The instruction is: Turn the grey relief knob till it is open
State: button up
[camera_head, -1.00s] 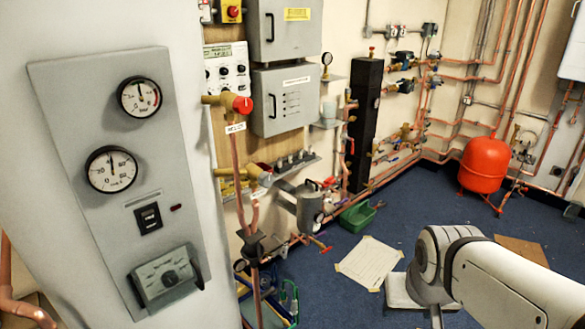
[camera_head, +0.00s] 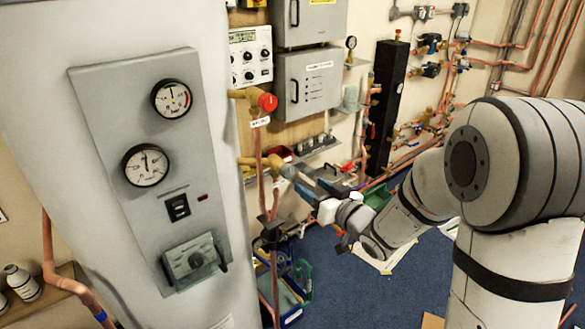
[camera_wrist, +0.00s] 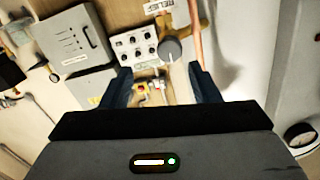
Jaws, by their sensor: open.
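In the wrist view the grey relief knob (camera_wrist: 170,49) sits on a brass valve body, with a RELIEF label (camera_wrist: 176,6) upside down beside it. A pale pointer mark shows on its face. My gripper (camera_wrist: 161,76) is open, its two dark fingers apart and empty. The knob appears ahead of the gap between the fingertips, nearer the right finger, with no visible contact. In the head view my gripper (camera_head: 300,181) is by the lower brass valve (camera_head: 248,163); the grey knob is hard to make out there behind the fingers.
A red knob (camera_head: 267,102) is on the upper brass valve. The grey panel (camera_head: 150,160) with two gauges stands at left. Grey boxes (camera_head: 308,85) and a white control panel (camera_head: 250,57) are on the wall behind. Copper pipes (camera_head: 274,278) run below the valves.

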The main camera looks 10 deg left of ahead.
aim_at(290, 173)
jog(key=shift+y, duration=0.4)
jog(key=x, duration=0.2)
jog(key=p+x, duration=0.1)
jog(key=x, duration=0.2)
jog(key=p+x, duration=0.1)
jog(key=x, duration=0.2)
jog(key=shift+s+a+r, duration=0.1)
jog(key=shift+s+a, duration=0.2)
jog(key=shift+a, duration=0.1)
jog(key=shift+c, duration=0.6)
jog(key=c, duration=0.9)
